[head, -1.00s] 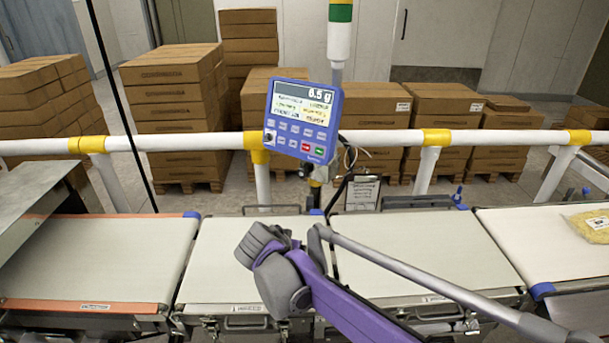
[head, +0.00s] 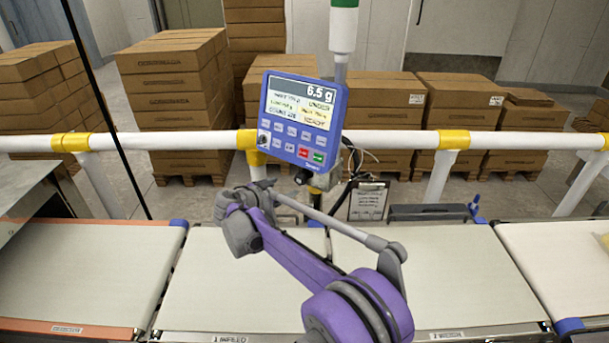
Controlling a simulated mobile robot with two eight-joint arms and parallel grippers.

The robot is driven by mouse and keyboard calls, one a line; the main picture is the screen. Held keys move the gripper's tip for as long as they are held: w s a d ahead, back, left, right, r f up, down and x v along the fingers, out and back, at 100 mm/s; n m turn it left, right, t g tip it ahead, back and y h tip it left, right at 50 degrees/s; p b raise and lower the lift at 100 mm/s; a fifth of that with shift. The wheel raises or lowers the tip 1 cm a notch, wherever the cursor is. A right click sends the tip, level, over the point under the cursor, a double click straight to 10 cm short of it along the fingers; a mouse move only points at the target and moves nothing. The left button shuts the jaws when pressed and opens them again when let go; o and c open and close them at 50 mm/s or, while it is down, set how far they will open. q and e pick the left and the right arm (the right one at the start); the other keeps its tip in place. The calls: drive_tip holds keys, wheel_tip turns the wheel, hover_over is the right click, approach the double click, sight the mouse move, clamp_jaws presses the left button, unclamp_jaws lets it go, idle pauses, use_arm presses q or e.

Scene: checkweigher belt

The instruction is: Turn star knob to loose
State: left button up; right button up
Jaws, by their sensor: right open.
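A small dark knob (head: 303,176) sits just under the blue display unit (head: 301,120), on its post. It looks like the star knob, but its lobes and any loose mark are too small to make out. My right gripper (head: 247,196) is grey, at the end of my purple arm, left of and slightly below that knob. It is open and appears apart from the knob, with nothing visible in it. The wrist partly hides the fingers. My left gripper is not in view.
A white rail (head: 380,138) with yellow joints runs behind the belts. The infeed belt (head: 200,290) lies beneath my arm. A clipboard (head: 368,201) and cables hang right of the post. A blue knob (head: 473,207) stands further right. Stacked cartons (head: 172,110) are behind the rail.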

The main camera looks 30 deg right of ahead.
sight(299, 180)
drive_tip(key=x, duration=1)
drive_tip(key=shift+w+d+p, duration=0.1)
drive_tip(key=shift+d+p, duration=0.05)
drive_tip(key=shift+p, duration=0.15)
clamp_jaws()
